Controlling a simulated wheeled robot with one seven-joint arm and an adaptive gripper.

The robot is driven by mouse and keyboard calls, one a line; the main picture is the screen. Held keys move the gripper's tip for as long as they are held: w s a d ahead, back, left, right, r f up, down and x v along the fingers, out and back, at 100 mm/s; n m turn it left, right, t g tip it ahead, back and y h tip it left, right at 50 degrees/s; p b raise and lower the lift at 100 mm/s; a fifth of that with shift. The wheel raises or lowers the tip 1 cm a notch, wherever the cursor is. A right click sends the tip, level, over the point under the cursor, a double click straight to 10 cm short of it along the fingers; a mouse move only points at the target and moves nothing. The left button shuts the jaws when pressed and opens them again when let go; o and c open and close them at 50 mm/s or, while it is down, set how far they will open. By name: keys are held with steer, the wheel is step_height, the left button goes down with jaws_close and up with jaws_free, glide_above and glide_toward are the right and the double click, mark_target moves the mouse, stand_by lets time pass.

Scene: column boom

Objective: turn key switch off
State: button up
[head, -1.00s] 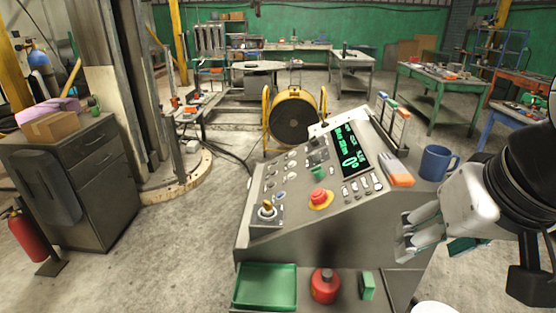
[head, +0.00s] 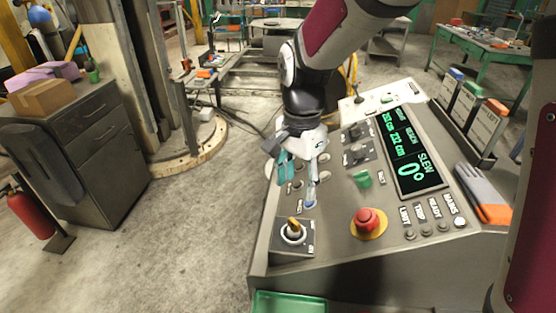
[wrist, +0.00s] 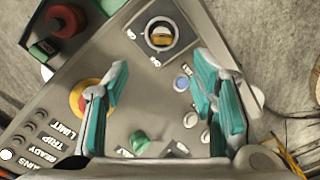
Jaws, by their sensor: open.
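The key switch (head: 293,232) is on the lower left corner of the sloped grey control panel (head: 335,225). It has a yellow key in a round dark-and-silver collar on a square plate. In the wrist view the key switch (wrist: 161,36) lies beyond the fingertips, near the top centre, with the yellow key lying roughly crosswise. My gripper (head: 298,185) hangs over the panel's left side, above and behind the key switch and apart from it. Its teal-padded fingers (wrist: 163,75) are spread wide with nothing between them.
A red emergency button (head: 368,220) on a yellow ring and a green knob (head: 363,179) are right of the key switch. A display (head: 412,160) and a glove (head: 484,195) are farther right. A green tray (head: 290,303) is below the panel's front edge.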

mark_target(294, 221)
step_height(294, 221, down, 14)
steer(key=shift+w+a, duration=0.1)
steer(key=shift+w, duration=0.05)
stand_by(0.4)
steer(key=shift+c, duration=0.6)
steer(key=c, duration=1)
